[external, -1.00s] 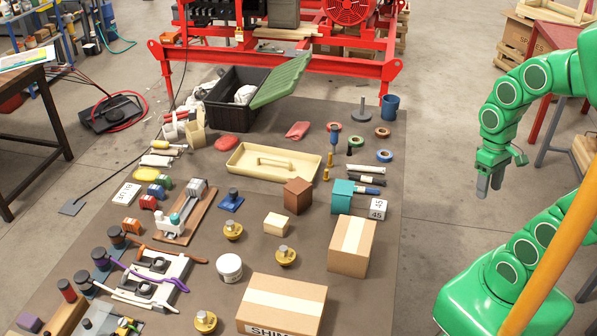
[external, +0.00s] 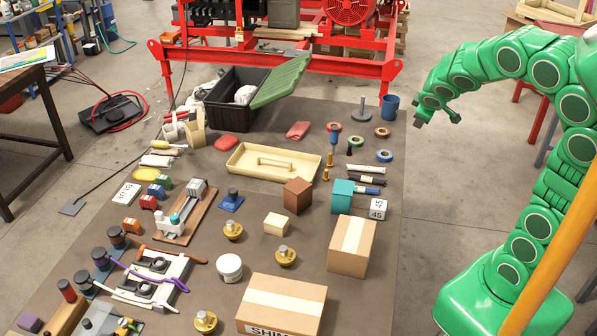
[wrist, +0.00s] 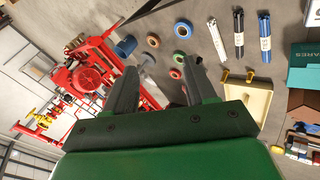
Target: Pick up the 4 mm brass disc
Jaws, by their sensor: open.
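Three round brass-coloured discs with grey knobs lie on the mat in the external view: one near the middle (external: 233,230), one to its right (external: 285,256), and one at the front (external: 205,322). I cannot read a size on any of them, so I cannot tell which is 4 mm. My gripper (external: 419,123) is up in the air by the mat's far right edge, far from these discs. The wrist view shows its two fingers (wrist: 160,70) apart with nothing between them. I cannot make out the discs in the wrist view.
Tape rolls (external: 384,156) and a blue mug (external: 389,106) are nearest my gripper.

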